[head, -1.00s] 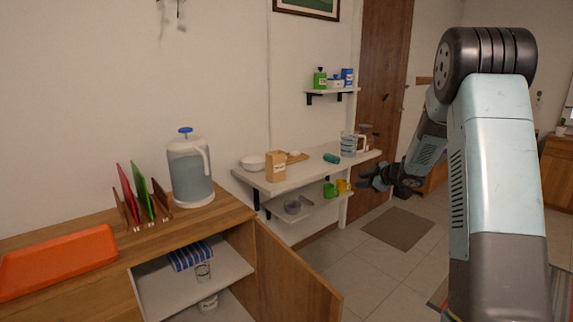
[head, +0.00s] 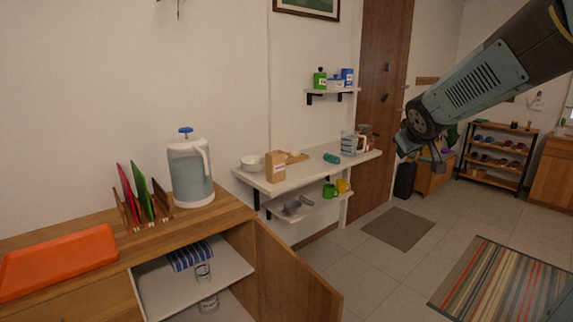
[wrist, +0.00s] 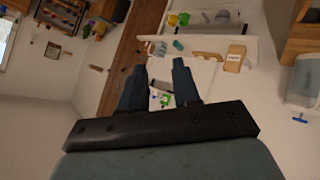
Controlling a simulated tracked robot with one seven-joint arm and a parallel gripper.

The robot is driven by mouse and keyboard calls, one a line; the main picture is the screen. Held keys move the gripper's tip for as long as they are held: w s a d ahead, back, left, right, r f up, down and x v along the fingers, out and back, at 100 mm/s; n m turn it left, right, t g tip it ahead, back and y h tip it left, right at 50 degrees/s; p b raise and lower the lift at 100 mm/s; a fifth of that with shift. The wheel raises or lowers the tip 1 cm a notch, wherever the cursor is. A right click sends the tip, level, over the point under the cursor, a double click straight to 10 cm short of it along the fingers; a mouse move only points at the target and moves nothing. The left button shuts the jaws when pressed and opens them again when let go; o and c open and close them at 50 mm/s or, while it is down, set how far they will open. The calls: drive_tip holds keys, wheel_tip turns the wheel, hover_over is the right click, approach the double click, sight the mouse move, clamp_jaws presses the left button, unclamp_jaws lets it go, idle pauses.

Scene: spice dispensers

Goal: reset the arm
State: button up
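The gripper is clear of the shelves and touches nothing that I can see. In the head view its fingers are small and partly hidden by my wrist.
A white wall shelf (head: 312,172) holds a bowl, a paper bag and a teal cylinder. A small upper shelf (head: 331,91) bears green and blue containers. A cabinet door (head: 290,278) stands open at the front. A striped rug (head: 490,285) lies on open floor at right.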

drive_tip(key=s+a+f+m+g+y, duration=0.1)
drive_tip(key=s+a, duration=0.1)
drive_tip(key=s, duration=0.7)
drive_tip(key=s+a+f+m+g, duration=0.1)
drive_tip(key=s+a+f+g, duration=0.1)
drive_tip(key=s, duration=0.7)
drive_tip(key=s+a+f+m+g+y, duration=0.1)
drive_tip(key=s+a, duration=0.3)
drive_tip(key=s, duration=0.5)
drive_tip(key=shift+f+m+g+y, duration=0.2)
drive_tip(key=shift+m+g+y, duration=0.1)
drive_tip(key=shift+m+g, duration=0.15)
drive_tip(key=shift+d, duration=0.15)
